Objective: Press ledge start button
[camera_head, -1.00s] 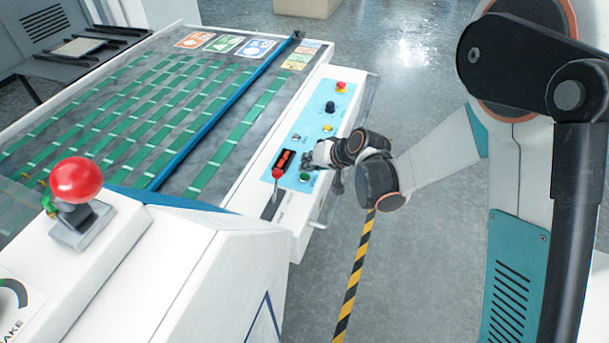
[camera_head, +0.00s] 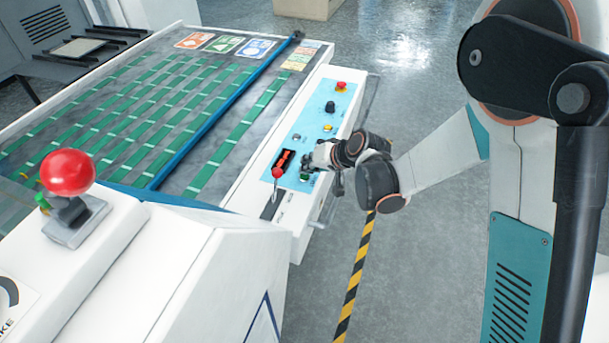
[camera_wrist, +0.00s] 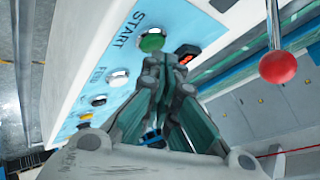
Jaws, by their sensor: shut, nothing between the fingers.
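The green start button (camera_wrist: 152,40) sits in a silver ring on the light blue ledge panel (camera_wrist: 119,50), beside the word START in the wrist view. In the head view the button (camera_head: 304,177) shows just below my gripper's tips. My gripper (camera_wrist: 162,64) is shut with nothing between its fingers. Its tips (camera_head: 306,167) are close to the button and overlap the lower edge of its ring in the wrist view. I cannot tell whether they touch it.
A red-knobbed lever (camera_head: 278,173) stands left of the button; its ball (camera_wrist: 277,67) also shows in the wrist view. A dark display (camera_head: 284,160), a black knob (camera_head: 330,107) and a red button (camera_head: 341,86) share the panel.

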